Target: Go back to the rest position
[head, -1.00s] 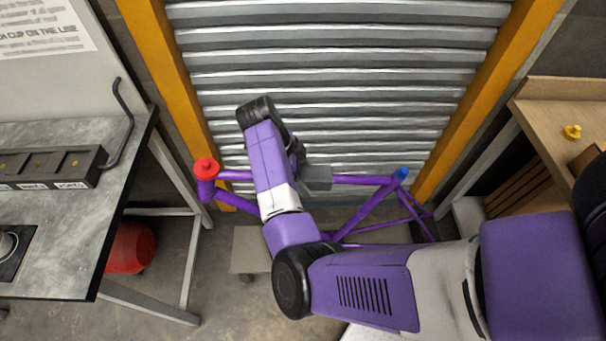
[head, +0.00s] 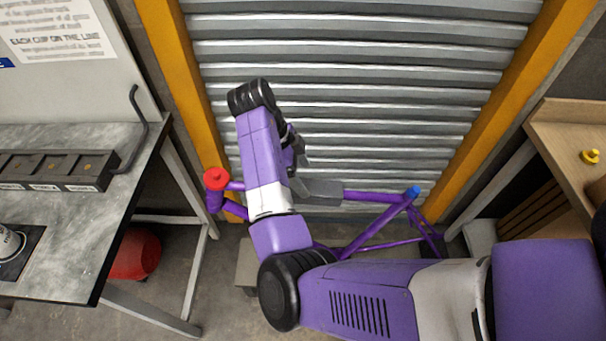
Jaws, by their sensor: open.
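My purple and white arm reaches from the lower right toward the middle of the head view, its black-capped wrist raised in front of the shutter. My gripper (head: 300,160) shows only in part, grey and black, just right of the wrist link; its fingertips are mostly hidden by my arm. I see nothing held in it. My arm hides the frame's middle.
A wooden bench (head: 565,140) with a yellow plug (head: 590,157) is on the right. A metal shutter (head: 360,90) between yellow posts closes the back.

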